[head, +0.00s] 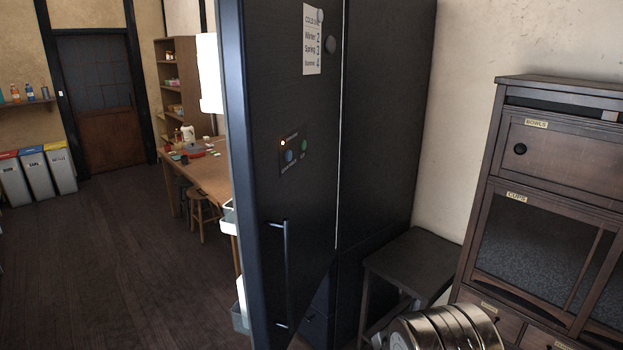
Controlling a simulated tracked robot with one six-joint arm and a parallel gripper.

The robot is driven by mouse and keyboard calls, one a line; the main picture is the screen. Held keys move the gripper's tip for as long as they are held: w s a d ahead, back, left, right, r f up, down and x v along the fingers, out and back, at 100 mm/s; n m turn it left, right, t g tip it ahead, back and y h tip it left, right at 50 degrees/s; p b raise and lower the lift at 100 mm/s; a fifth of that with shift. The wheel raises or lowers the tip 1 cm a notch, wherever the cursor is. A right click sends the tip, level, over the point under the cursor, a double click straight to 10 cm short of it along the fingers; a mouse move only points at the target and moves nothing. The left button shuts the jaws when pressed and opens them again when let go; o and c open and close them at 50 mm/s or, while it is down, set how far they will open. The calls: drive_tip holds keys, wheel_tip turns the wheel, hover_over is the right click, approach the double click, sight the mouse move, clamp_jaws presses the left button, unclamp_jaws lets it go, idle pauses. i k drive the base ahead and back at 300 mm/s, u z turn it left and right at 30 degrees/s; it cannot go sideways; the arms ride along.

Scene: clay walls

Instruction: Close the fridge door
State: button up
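The dark fridge door (300,200) stands open in the middle of the head view, its outer face toward me. Its free edge is at the left, and white door bins (229,218) stick out past that edge from the inner side. A vertical bar handle (286,270) is low on the outer face. The door also carries a small button panel (293,150) and a paper list (312,40). The dark fridge body (385,130) is behind and to the right of the door. The fridge interior is hidden by the door.
A dark side table (425,258) and a wooden cabinet (555,200) stand at the right. A wooden table (205,175) with stools is behind the door at the left. Bins (38,175) line the far left wall. Dark floor (130,270) is clear at the left.

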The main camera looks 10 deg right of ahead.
sight(273, 68)
drive_tip(key=u, duration=0.1)
drive_tip(key=k, duration=0.6)
drive_tip(key=u, duration=0.45)
drive_tip(key=i, duration=1.2)
drive_tip(key=u, duration=0.35)
